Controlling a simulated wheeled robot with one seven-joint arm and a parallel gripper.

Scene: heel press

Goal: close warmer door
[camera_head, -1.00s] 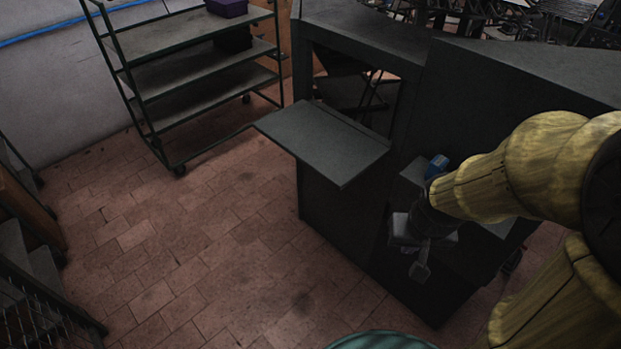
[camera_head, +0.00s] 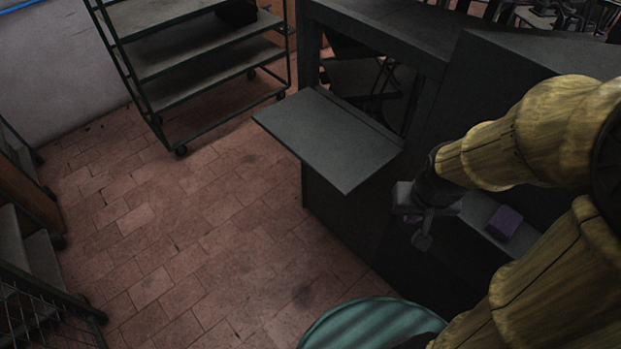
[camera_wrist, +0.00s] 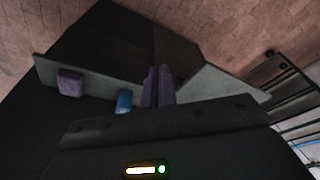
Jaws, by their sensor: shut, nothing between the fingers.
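The warmer door (camera_head: 328,138) is a flat dark grey panel. It is hinged at its lower edge on the front of the dark warmer cabinet (camera_head: 340,215) and stands open, about level, with the opening (camera_head: 365,88) showing behind it. My gripper (camera_head: 421,238) is to the right of the door's near right corner, in front of the cabinet. It is shut and empty. Its closed fingers (camera_wrist: 158,88) show in the wrist view, with a grey panel (camera_wrist: 205,108), probably the door, to their right. I cannot tell how large the gap is; no contact is visible.
A narrow ledge with a purple block (camera_head: 503,222) lies right of my gripper. The wrist view also shows a blue object (camera_wrist: 123,102) on it. A wheeled shelf rack (camera_head: 200,62) stands at the back left. A teal round thing (camera_head: 350,325) is at the bottom. The tiled floor left is open.

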